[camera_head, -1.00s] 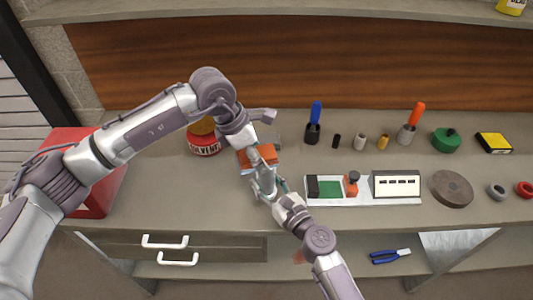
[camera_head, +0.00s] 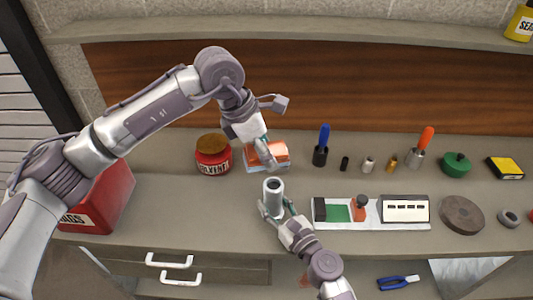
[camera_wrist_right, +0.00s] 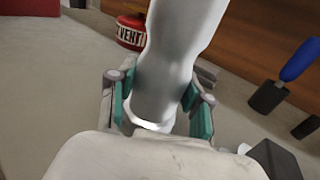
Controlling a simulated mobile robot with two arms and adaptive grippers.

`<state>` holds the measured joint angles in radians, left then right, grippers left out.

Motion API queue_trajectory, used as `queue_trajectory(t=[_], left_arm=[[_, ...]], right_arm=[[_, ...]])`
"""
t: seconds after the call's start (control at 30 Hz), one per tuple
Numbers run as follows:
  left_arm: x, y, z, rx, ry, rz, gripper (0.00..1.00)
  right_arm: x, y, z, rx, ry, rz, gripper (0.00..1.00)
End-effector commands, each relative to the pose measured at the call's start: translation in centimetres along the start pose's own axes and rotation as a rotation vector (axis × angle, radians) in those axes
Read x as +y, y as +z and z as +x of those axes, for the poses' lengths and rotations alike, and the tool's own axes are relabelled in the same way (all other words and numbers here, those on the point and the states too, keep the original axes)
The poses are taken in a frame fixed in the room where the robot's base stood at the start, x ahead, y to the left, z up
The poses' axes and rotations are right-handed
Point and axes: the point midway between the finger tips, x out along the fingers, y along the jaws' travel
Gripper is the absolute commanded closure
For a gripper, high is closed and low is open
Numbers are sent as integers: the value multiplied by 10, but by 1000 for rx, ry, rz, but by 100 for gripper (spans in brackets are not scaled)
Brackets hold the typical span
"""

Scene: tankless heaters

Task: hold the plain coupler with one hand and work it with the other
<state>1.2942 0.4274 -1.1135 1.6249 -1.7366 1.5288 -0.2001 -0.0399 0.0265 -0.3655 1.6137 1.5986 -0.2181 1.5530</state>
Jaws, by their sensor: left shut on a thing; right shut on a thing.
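The plain coupler (camera_head: 273,197) is a grey metal cylinder with a dark open end facing up in the head view. My right gripper (camera_head: 273,211) is shut around its lower part above the front of the bench. In the right wrist view the coupler (camera_wrist_right: 172,75) stands large between the teal finger pads of this gripper (camera_wrist_right: 162,115). My left gripper (camera_head: 266,160) is just above and behind the coupler's open end, in front of an orange-topped block (camera_head: 280,153). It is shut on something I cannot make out.
A red solvent tin (camera_head: 213,160) and a red rag box (camera_head: 100,200) are at left. A tray (camera_head: 375,226), a blue-handled tool (camera_head: 321,145), small fittings and a brown disc (camera_head: 461,215) are at right. The bench front left is clear.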

Motion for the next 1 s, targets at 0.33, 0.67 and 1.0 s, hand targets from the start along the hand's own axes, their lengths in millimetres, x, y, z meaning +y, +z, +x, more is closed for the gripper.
queue_trajectory(t=[0.33,0.67,1.0], left_arm=[[0,0,0,0,0,0,73],[0,0,0,0,0,0,73],[0,0,0,0,0,0,73]], right_arm=[[0,0,0,0,0,1,46],[0,0,0,0,0,0,21],[0,-1,-24,2,-1,2,21]])
